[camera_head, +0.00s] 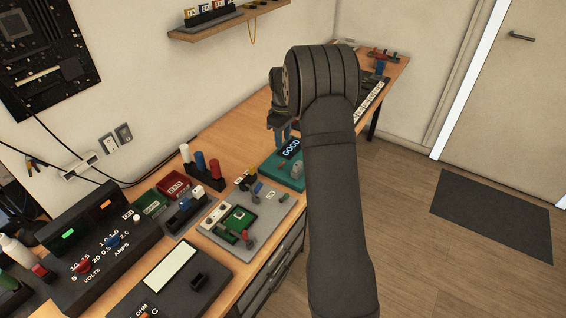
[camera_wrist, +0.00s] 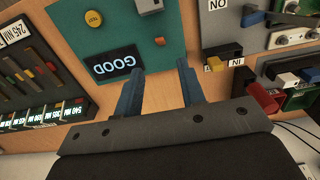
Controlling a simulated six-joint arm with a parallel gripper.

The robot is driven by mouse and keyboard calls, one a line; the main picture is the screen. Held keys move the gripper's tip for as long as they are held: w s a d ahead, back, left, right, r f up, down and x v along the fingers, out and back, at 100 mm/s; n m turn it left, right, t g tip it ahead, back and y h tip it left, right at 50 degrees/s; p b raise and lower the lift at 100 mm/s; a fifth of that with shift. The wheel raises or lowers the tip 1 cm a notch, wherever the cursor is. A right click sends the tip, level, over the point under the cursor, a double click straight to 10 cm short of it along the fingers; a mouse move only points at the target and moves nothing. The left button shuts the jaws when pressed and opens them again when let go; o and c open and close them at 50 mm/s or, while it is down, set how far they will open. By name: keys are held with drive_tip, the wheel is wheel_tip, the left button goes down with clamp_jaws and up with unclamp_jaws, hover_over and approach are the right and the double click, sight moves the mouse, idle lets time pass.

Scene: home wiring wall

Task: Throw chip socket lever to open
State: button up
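The chip socket, a green board (camera_head: 239,218) with a pale square chip area, sits on a grey panel in the head view. A small red-tipped lever (camera_head: 248,237) stands beside it, near the panel's front. In the wrist view, part of a green-edged socket piece (camera_wrist: 297,38) shows at the upper right edge; I cannot make out its lever clearly. My gripper (camera_head: 281,127) is above the teal tester, beyond the grey panel and away from the socket. Its two blue fingers (camera_wrist: 160,88) are apart with nothing between them.
The teal tester (camera_head: 292,177) with a GOOD display lies below my gripper. A blue-tipped lever (camera_head: 258,187) stands on the grey panel's far part. Red, white and blue posts (camera_head: 200,162) and a power supply (camera_head: 105,245) are at left. Air above the panel looks clear.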

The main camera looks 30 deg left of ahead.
sight(281, 165)
wheel_tip(281, 165, down, 12)
drive_tip(key=shift+r, duration=0.2)
drive_tip(key=shift+c, duration=0.5)
clamp_jaws()
